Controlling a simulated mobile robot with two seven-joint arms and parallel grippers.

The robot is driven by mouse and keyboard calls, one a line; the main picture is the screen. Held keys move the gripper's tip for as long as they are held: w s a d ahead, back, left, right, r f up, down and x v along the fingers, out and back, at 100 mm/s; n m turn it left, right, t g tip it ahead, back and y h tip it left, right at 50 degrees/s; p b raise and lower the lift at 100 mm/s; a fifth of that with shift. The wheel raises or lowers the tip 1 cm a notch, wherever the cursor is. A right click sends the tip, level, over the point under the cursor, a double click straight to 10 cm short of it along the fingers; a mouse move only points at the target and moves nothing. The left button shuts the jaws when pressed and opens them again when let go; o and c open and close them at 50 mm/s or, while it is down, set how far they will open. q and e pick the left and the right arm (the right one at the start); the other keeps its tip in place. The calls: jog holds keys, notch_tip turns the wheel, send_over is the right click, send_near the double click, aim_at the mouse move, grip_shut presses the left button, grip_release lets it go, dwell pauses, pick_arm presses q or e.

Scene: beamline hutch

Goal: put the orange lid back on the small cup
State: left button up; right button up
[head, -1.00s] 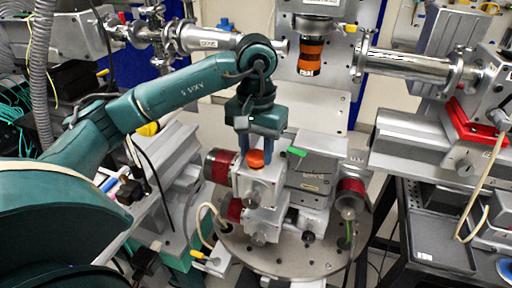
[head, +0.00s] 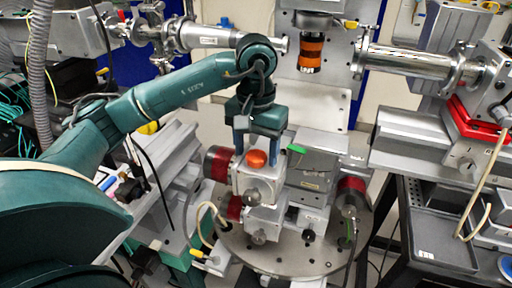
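The orange lid (head: 257,158) is a small round piece on top of the silver stacked stage in the middle of the head view. The small cup cannot be made out; whether it is under the lid is hidden from this angle. My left gripper (head: 257,150) is open, its two blue fingers spread wide to the left and right of the lid. The fingertips are apart from the lid, and nothing is held. My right gripper is not in view.
The silver stage (head: 260,188) stands on a round metal plate (head: 283,262) with bolt holes. Red-and-dark cylinders flank it. An orange-and-black cylinder (head: 311,52) hangs behind, and a steel beam pipe (head: 410,66) is at the right. A dark tray (head: 442,240) lies lower right.

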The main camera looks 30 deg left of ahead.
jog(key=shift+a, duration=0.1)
pick_arm(q)
notch_tip(320, 180, up, 6)
jog(key=shift+w+f, duration=0.1)
jog(key=shift+r+p, duration=0.95)
jog(key=shift+r, duration=2.75)
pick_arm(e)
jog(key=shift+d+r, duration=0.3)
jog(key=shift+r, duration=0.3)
